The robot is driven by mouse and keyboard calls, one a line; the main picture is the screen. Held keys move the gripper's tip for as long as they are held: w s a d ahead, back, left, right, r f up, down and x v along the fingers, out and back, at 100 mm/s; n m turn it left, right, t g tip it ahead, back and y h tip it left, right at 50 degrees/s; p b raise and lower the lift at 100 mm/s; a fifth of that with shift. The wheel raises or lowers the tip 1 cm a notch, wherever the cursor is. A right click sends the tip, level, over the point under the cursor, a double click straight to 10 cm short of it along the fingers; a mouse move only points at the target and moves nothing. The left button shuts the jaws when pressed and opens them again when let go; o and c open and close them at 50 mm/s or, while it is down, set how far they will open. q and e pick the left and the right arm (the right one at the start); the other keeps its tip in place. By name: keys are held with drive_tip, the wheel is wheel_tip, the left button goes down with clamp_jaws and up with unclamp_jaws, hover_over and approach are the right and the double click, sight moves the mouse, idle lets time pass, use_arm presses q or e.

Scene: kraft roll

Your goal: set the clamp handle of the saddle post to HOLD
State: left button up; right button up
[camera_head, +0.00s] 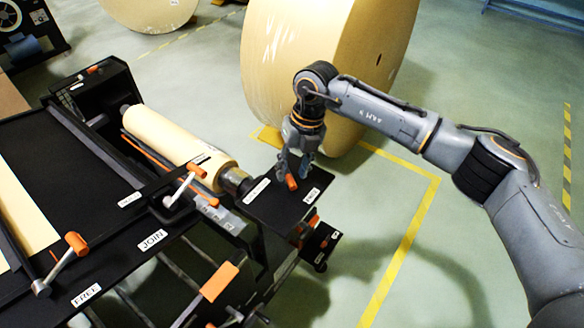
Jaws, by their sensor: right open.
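The saddle post's black top plate (283,207) stands at the right end of the machine, by the end of the kraft roll's shaft. A small handle with an orange grip (291,182) sits on this plate. White labels lie to its left (257,191) and right (311,196); their words are too small to read surely. My right gripper (294,168) points down over the handle, with its fingers open close around or beside the orange grip. I cannot tell whether they touch it. The fingers partly hide the handle. My left gripper is out of view.
A kraft roll (168,146) lies on the machine. A large roll (300,60) stands on the floor just behind my right gripper. Floor right of the yellow line (405,250) is clear.

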drive_tip(key=shift+a+f, duration=0.15)
drive_tip(key=shift+f, duration=0.65)
clamp_jaws()
